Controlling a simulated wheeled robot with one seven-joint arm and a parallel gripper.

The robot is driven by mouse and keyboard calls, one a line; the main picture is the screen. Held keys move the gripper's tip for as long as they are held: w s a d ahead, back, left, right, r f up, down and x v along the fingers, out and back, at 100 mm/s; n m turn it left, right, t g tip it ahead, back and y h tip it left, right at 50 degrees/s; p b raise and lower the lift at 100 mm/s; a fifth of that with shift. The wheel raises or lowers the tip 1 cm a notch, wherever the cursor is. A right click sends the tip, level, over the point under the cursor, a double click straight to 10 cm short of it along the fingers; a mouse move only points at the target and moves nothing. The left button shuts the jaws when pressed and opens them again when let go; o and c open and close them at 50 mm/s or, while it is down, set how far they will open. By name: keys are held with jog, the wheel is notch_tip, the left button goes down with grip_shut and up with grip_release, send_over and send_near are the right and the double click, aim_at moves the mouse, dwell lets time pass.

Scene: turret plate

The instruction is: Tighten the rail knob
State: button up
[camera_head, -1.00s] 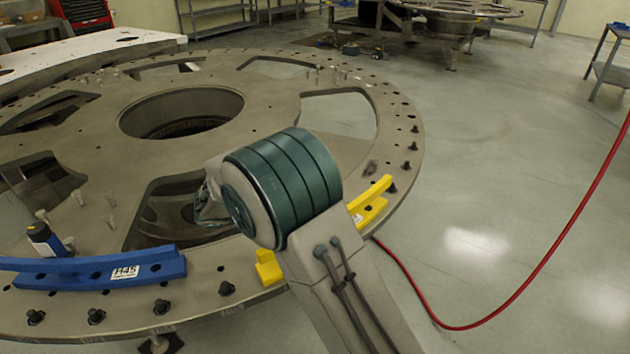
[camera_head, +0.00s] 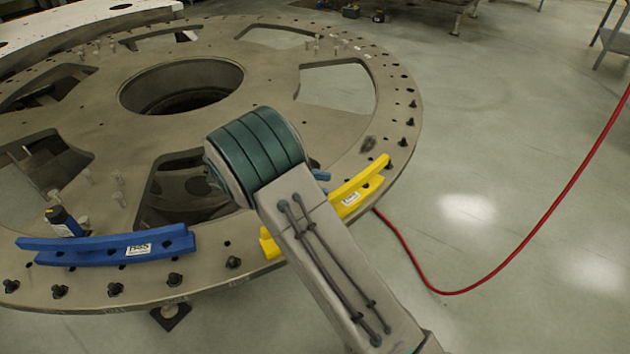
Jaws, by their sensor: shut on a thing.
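The yellow rail (camera_head: 369,185) lies along the near right rim of the turret plate (camera_head: 335,130), with a small white label on it. My arm crosses in front of its middle, so only its two ends show. The knob cannot be made out. A blue rail (camera_head: 75,248) with a white label lies on the near left rim. My gripper is hidden behind my arm's green-banded joint and link, so its fingers and what they touch do not show. A small blue part (camera_head: 320,175) peeks out just right of my arm; I cannot tell what it is.
A dark cylinder with a blue band (camera_head: 64,221) stands behind the blue rail. Several black bolts (camera_head: 234,262) line the plate's rim. A red hose (camera_head: 560,205) runs across the floor at right. The floor right of the plate is otherwise clear.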

jog(key=o, duration=1)
jog(key=p+v, duration=0.4)
jog(key=v, duration=0.9)
jog(key=shift+a, duration=0.35)
